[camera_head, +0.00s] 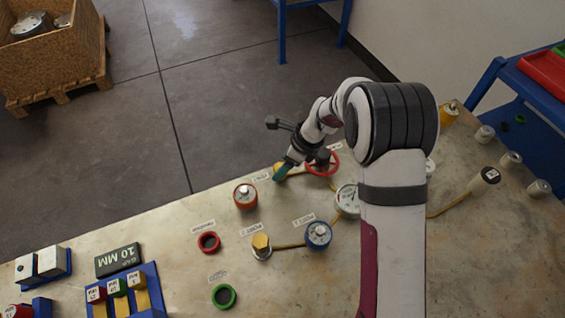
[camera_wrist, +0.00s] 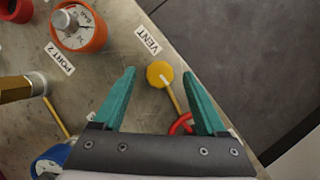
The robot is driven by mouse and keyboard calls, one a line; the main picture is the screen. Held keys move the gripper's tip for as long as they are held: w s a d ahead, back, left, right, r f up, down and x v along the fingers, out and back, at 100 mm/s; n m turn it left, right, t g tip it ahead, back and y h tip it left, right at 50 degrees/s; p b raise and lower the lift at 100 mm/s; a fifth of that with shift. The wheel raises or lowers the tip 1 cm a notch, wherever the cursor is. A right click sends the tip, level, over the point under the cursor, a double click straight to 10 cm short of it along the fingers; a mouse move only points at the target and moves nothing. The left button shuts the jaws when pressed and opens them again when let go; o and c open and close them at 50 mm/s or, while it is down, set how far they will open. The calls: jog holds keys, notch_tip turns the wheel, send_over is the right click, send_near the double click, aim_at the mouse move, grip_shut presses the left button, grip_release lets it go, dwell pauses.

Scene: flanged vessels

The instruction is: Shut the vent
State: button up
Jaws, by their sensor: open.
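The vent is a round yellow knob (camera_wrist: 160,74) beside a white VENT label (camera_wrist: 148,40) in the wrist view. A thin yellow line runs from it towards a red ring (camera_wrist: 180,124), partly hidden by the right finger. In the head view the yellow vent (camera_head: 279,168) is partly hidden by my fingers. My gripper (camera_head: 281,174) is open, its teal fingers pointing down at the vent. In the wrist view the knob shows between the two fingertips, with bare surface visible on both sides. I cannot tell how high the tips are above it.
An orange-red gauge (camera_head: 245,196) stands left of the vent, near the bench edge. A red handwheel (camera_head: 322,163) is close on the right. A white gauge (camera_head: 347,200), a blue-rimmed gauge (camera_head: 318,236) and a brass hex fitting (camera_head: 261,243) stand nearer.

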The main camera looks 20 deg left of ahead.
jog(key=shift+a+f, duration=0.25)
jog(key=shift+f, duration=0.3)
jog(key=shift+c, duration=0.2)
grip_shut()
